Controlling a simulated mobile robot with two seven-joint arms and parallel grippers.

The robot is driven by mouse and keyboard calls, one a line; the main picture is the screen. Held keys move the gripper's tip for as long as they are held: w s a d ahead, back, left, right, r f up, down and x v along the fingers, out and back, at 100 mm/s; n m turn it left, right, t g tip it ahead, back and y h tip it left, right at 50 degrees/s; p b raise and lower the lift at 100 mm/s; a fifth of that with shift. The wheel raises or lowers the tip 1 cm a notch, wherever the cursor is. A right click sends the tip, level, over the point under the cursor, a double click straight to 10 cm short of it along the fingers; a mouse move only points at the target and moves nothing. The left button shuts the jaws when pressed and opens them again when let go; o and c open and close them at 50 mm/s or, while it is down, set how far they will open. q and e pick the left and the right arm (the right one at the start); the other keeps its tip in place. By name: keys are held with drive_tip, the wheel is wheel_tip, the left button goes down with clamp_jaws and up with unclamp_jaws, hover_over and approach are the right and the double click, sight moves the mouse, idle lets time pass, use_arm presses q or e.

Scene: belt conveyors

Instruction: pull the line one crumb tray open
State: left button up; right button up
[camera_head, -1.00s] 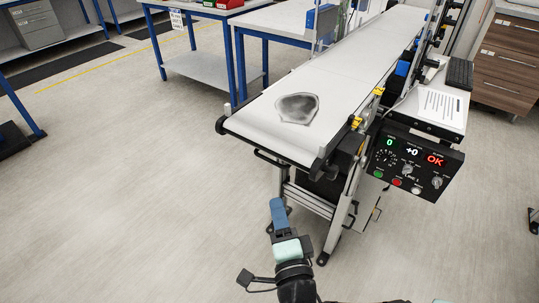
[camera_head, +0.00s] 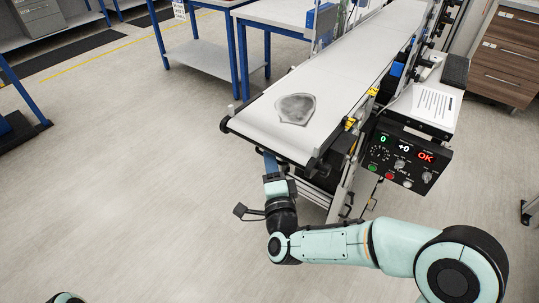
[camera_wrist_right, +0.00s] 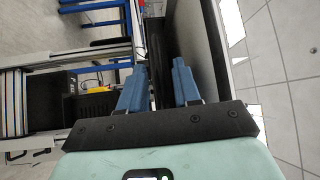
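Line one is the conveyor with a white belt (camera_head: 330,75), its near end at the picture's middle. Dark parts (camera_head: 318,178) sit under that end; I cannot clearly tell the crumb tray from them, and my gripper hides some of this area. My right gripper (camera_head: 270,162) is at the belt's near end, its blue fingers reaching in just below the edge. In the right wrist view its two fingers (camera_wrist_right: 156,70) stand apart, with a dark strip showing between or behind them. I cannot tell whether they touch anything. My left gripper is out of view.
A grey flat piece (camera_head: 296,108) in a clear bag lies on the belt. A control panel (camera_head: 402,163) with lit displays hangs on the conveyor's right side. Blue-framed tables (camera_head: 215,60) stand behind at left. The floor at left and front is clear.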

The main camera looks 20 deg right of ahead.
drive_tip(key=shift+w+d+r, duration=0.1)
drive_tip(key=shift+w+r, duration=0.05)
drive_tip(key=shift+w, duration=0.95)
clamp_jaws()
